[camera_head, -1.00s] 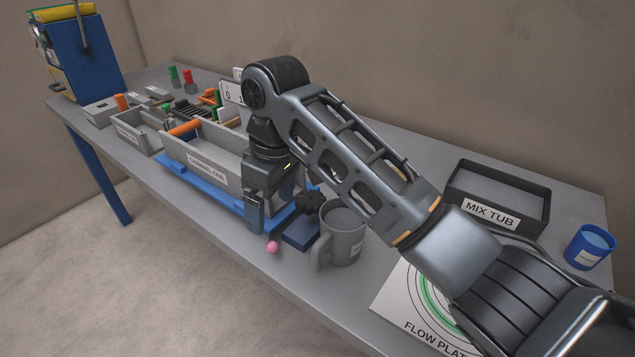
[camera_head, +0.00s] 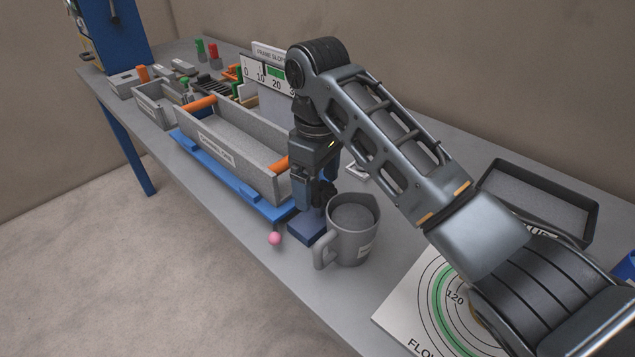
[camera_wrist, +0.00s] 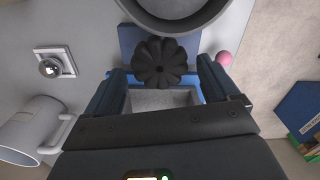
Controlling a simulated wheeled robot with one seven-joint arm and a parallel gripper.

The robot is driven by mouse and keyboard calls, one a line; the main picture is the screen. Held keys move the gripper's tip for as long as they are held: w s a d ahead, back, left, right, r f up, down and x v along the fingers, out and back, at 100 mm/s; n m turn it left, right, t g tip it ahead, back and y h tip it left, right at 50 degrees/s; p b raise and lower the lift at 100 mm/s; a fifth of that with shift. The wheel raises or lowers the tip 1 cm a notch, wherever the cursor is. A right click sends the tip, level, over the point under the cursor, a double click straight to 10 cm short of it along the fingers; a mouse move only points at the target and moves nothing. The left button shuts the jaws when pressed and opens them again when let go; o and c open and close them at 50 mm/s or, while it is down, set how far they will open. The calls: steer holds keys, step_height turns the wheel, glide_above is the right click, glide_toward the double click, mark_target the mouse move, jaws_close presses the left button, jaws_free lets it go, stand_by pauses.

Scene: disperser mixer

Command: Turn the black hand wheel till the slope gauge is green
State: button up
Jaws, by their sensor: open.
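The black hand wheel (camera_wrist: 159,62) sits over a blue block in the wrist view, its lobed rim between my open fingers, with a visible gap on each side. In the head view, my gripper (camera_head: 316,192) is pointed down at the wheel (camera_head: 326,193), which it partly covers. My gripper (camera_wrist: 161,75) holds nothing.
A grey mug (camera_head: 352,228) stands close to the wheel's blue block (camera_head: 305,227). A pink ball (camera_head: 275,239) is at the table's front edge. A grey tray (camera_head: 235,150) with orange handles rests on a blue frame.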

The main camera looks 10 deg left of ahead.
steer(key=shift+f, duration=0.25)
steer(key=shift+c, duration=0.2)
steer(key=c, duration=1)
steer(key=shift+r+p, duration=0.1)
steer(key=shift+p, duration=0.2)
